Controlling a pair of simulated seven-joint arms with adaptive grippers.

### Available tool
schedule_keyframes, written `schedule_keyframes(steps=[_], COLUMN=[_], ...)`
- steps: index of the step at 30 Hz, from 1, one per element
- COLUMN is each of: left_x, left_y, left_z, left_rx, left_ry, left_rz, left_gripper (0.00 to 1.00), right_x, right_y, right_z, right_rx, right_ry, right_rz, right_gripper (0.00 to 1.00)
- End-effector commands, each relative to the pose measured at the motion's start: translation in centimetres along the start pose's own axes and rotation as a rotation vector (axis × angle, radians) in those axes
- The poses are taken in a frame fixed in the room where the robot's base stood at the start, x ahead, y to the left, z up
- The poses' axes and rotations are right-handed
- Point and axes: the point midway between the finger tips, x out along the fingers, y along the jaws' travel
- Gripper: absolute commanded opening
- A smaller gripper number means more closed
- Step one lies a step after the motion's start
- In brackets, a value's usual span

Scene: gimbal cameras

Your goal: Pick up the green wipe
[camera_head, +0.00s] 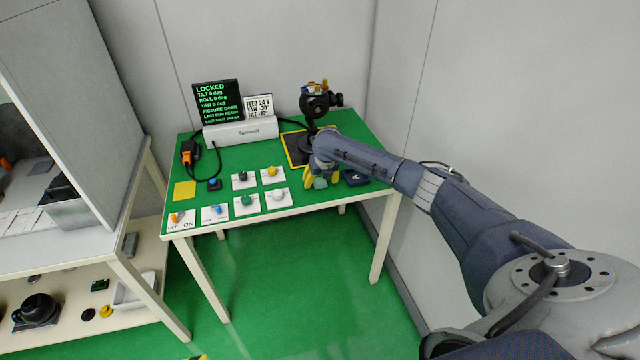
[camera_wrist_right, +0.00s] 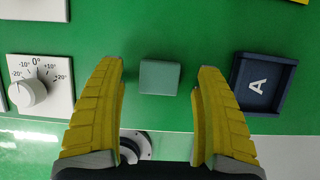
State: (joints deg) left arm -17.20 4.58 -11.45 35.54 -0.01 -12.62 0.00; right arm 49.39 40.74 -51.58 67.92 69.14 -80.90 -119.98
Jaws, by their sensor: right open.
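The green wipe (camera_wrist_right: 159,77) is a small grey-green square lying flat on the green table top. In the right wrist view it lies between and just ahead of the fingertips of my right gripper (camera_wrist_right: 158,75). The yellow fingers are spread apart with nothing between them but the wipe below. In the head view my right gripper (camera_head: 322,176) is over the table's front right part, and the wipe (camera_head: 320,183) shows partly beside the yellow fingers. My left gripper is not in view.
A dark blue tray marked A (camera_wrist_right: 265,84) lies close right of the wipe. A white dial panel (camera_wrist_right: 38,82) lies to the left. A gimbal camera (camera_head: 318,103) stands behind on a black mat. Several knob panels and a display (camera_head: 218,102) occupy the table's left side.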

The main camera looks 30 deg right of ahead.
Motion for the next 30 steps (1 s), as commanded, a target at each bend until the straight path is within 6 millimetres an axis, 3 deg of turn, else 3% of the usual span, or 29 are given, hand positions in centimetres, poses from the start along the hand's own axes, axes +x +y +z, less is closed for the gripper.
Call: schedule_keyframes(steps=[13,25,30], left_x=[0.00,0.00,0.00], left_y=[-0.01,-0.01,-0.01], left_z=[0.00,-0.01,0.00], left_rx=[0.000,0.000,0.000], left_ry=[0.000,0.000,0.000], left_rz=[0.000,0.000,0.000], left_gripper=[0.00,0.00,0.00], right_x=[1.00,0.99,0.98], right_y=[0.01,0.01,0.01], right_z=[-0.01,-0.01,0.00], right_rx=[-0.001,-0.001,-0.001], right_ry=[-0.001,-0.001,-0.001], right_rz=[0.000,0.000,0.000], right_gripper=[0.72,0.26,0.26])
